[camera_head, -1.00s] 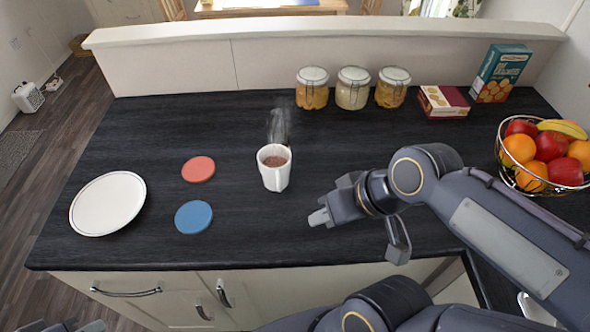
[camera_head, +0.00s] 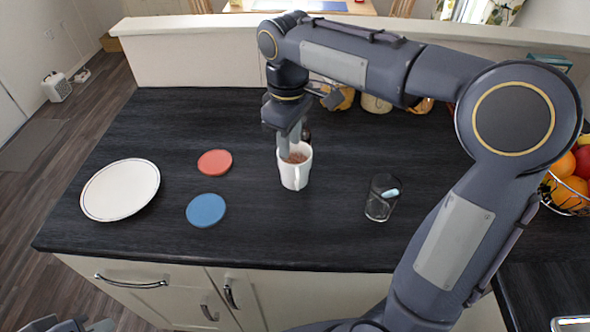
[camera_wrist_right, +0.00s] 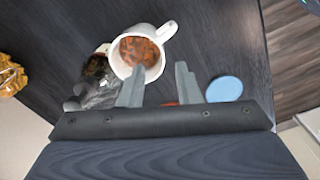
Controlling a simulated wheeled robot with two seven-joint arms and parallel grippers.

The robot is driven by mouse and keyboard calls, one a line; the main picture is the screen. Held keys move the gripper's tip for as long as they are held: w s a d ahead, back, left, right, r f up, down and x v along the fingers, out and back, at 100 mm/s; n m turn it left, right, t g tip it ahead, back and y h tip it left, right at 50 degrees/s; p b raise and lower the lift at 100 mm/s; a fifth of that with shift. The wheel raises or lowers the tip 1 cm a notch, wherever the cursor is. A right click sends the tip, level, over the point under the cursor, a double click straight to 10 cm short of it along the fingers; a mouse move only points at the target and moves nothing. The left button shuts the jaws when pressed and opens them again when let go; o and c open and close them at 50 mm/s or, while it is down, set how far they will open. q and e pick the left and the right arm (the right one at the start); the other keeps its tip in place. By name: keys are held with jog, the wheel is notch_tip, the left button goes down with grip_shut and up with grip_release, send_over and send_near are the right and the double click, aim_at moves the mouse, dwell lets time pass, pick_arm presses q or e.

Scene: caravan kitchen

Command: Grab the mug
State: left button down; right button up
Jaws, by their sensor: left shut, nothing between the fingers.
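The white mug (camera_head: 294,172) with brown contents stands upright on the dark counter, its handle towards the front. It also shows in the right wrist view (camera_wrist_right: 126,66), handle at upper right. My right gripper (camera_head: 291,145) points down at the mug from above. In the right wrist view its two fingers (camera_wrist_right: 158,78) are apart; one overlaps the mug's rim in the picture, the other is beside the mug. I cannot tell whether they touch it. My left gripper (camera_head: 72,326) is shut and empty at the bottom left edge, mostly cut off.
A red coaster (camera_head: 215,162), a blue coaster (camera_head: 206,210) and a white plate (camera_head: 120,190) lie left. Jars (camera_head: 376,103) and a fruit bowl (camera_head: 566,200) are partly hidden.

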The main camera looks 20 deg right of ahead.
aim_at(295, 172)
notch_tip(295, 172, down, 6)
jog(key=shift+a+r, duration=0.15)
jog(key=shift+r, duration=0.05)
grip_shut()
dwell(1.4)
